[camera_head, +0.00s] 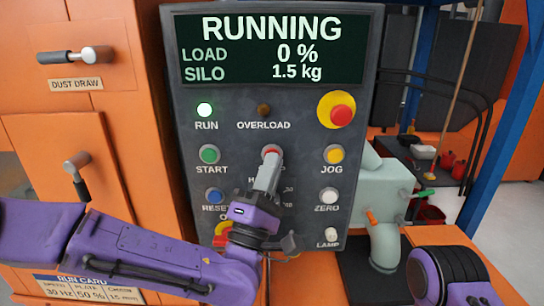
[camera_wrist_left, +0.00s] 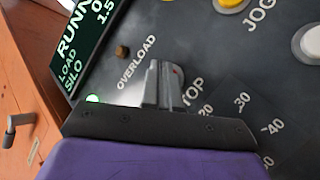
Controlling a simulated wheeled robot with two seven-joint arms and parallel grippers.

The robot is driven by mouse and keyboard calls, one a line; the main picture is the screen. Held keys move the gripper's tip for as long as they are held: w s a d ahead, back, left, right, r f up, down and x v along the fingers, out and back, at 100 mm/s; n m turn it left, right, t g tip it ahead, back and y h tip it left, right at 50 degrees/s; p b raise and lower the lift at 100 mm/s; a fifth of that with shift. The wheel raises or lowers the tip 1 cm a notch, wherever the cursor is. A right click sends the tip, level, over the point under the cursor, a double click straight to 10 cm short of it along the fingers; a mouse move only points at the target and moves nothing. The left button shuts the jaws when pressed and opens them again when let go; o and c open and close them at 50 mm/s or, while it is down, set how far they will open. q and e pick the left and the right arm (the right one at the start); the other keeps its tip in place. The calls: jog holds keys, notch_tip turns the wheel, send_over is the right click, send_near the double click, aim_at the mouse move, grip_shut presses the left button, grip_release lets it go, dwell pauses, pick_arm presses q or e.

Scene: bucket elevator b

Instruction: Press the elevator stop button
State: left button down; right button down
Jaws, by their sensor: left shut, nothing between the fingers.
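The dark control panel (camera_head: 235,115) faces me, and its screen (camera_head: 272,48) reads RUNNING, LOAD 0 %, SILO 1.5 kg. My left gripper (camera_head: 270,163) is shut and empty, with its fingertips over the red stop button (camera_head: 271,149), whose top edge shows above them. I cannot tell whether the fingertips touch the button. My right gripper is out of view.
A red mushroom button on yellow (camera_head: 342,114) sits at the upper right of the panel. The green START button (camera_head: 209,154) and yellow JOG button (camera_head: 333,154) flank the stop button. The RUN lamp (camera_head: 204,110) is lit. Orange cabinets with handles (camera_head: 75,56) stand left.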

pick_arm(q)
jog(key=shift+w, duration=0.2)
dwell(0.5)
jog(key=shift+s+b, duration=0.55)
jog(key=shift+s, duration=0.3)
jog(key=s+b, duration=0.2)
jog(key=s, duration=0.3)
jog(key=shift+b, duration=0.3)
